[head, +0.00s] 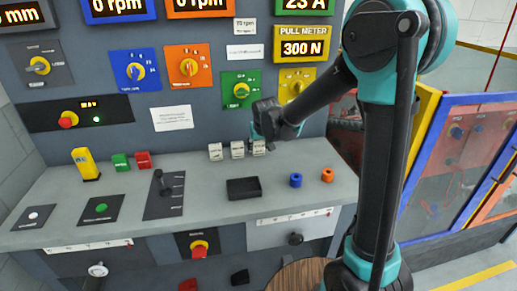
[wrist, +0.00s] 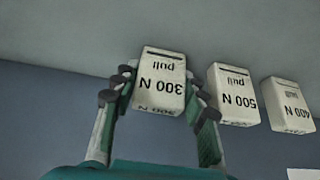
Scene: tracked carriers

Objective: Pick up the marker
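Three small white block markers stand in a row at the back of the grey console top. The marker reading "300 N pull" (wrist: 162,82) is between the fingers of my gripper (wrist: 160,95) in the wrist view, with a narrow gap showing beside its left side. In the head view it is the rightmost block (head: 259,148), partly hidden by my gripper (head: 264,136). The "500 N" marker (wrist: 233,97) and "400 N" marker (wrist: 288,106) stand beside it, apart from the fingers. My gripper looks open around the 300 N marker; contact is hard to tell.
A black tray (head: 244,196) lies in front of the markers. A blue ring (head: 295,180) and an orange ring (head: 328,174) stand to its right. A lever plate (head: 165,205) is to the left. The pull meter (head: 302,48) above reads 300 N.

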